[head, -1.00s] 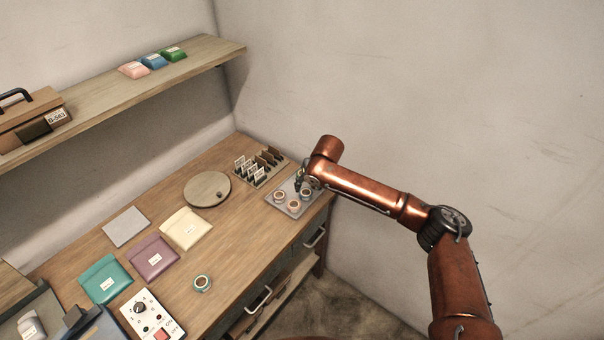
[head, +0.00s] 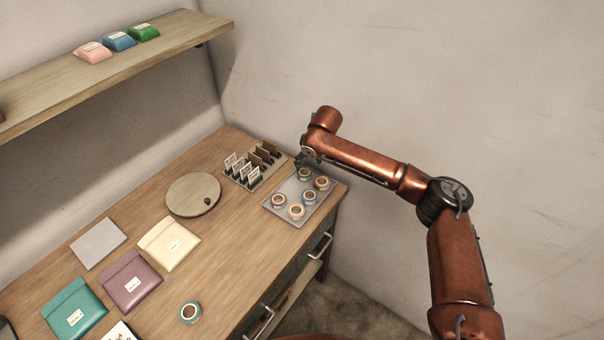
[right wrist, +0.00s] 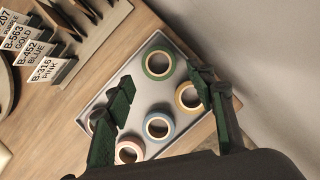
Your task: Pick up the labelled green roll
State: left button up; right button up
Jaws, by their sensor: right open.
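A green roll (head: 304,179) lies flat at the far end of the grey tray (head: 277,211). It also shows in the right wrist view (right wrist: 146,68), lying ahead of and between my fingertips. I cannot make out a label on it. My right gripper (head: 303,160) hovers above the tray's far edge. In the right wrist view it (right wrist: 161,80) is open, its dark green fingers spread wide with nothing between them. My left gripper is out of view.
The tray also holds a yellow roll (head: 321,188), a blue roll (head: 309,201) and pinkish rolls (head: 296,216). A card rack (head: 252,166) stands left of it, beside a round board (head: 180,197). A teal roll (head: 182,315) lies alone nearer. The wall is close on the right.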

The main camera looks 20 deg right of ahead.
aim_at(304, 169)
jog(key=b+x, duration=0.1)
jog(key=x, duration=0.6)
jog(key=shift+a+f, duration=0.15)
jog(key=shift+f, duration=0.25)
jog(key=shift+s+r, duration=0.1)
jog(key=shift+s, duration=0.05)
jog(key=c, duration=0.7)
